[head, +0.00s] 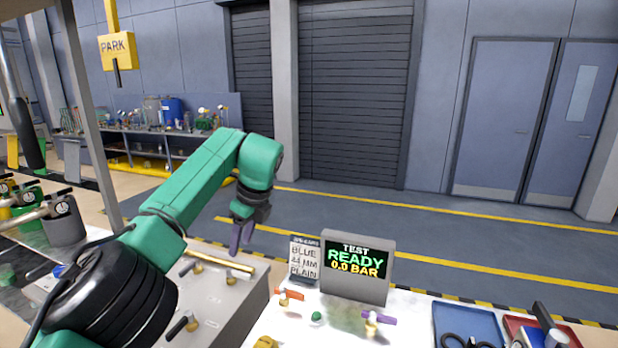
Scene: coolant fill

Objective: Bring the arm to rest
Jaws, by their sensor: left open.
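My left arm, green with black joints, reaches in from the lower left and bends down at the wrist. My left gripper (241,236) hangs pointing down, open, above the right part of a grey box (228,311) with brass fittings, left of the test display. Nothing shows held between its fingers, which are small and dark in this view. My right gripper is out of view.
A grey test display (357,266) reads "TEST READY 0.0 BAR". A card (304,259) reading "BLUE 4 MM PLAIN" stands beside it. Valves with an orange handle (290,294) and a purple handle (379,319) lie in front. A blue tray (466,315) and red tray (515,325) are at right.

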